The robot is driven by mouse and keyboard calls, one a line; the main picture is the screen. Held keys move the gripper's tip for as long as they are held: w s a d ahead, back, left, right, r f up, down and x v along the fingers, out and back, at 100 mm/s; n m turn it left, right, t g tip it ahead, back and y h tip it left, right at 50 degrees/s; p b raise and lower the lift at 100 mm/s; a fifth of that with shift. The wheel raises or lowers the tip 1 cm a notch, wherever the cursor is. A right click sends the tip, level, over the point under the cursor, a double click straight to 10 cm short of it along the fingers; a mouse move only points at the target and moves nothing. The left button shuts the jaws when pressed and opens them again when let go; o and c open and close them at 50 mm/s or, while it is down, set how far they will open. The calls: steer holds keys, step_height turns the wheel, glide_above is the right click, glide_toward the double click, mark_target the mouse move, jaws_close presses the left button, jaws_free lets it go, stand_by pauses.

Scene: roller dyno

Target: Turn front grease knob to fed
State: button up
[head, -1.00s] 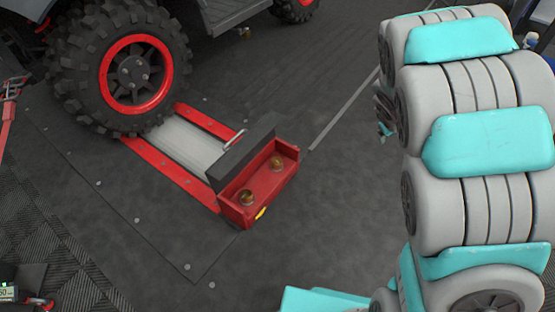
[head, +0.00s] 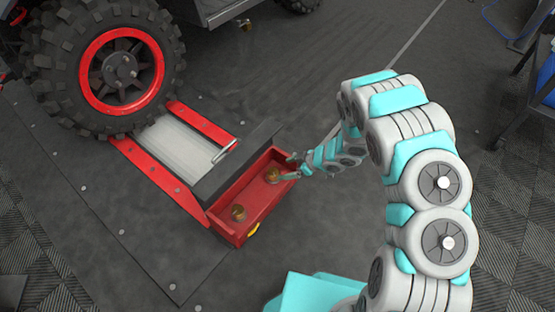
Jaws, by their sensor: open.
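Two brass-coloured round knobs sit inside a red open-topped box (head: 224,228) at the end of the roller unit. One knob (head: 272,174) is at the box's upper right end, the other knob (head: 238,212) at its lower left end. No labels are readable, so I cannot tell which is the front grease knob or where either points. My gripper (head: 289,168) is open at the box's right edge, just right of the upper right knob. Its fingertips look apart from that knob; their height above the box is hard to judge.
A dark raised lid or plate (head: 236,160) stands along the box's left side. A large tyre with a red rim (head: 122,70) rests by the pale roller (head: 175,145) between red rails. Open dark floor lies right of the box. A dark cart (head: 525,85) is at upper right.

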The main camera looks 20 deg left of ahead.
mark_target(274, 172)
steer(key=shift+a+f, duration=0.25)
steer(key=shift+a, duration=0.05)
steer(key=x, duration=0.7)
steer(key=shift+s+a+f, duration=0.1)
steer(key=shift+a+f, duration=0.05)
steer(key=c, duration=1.4)
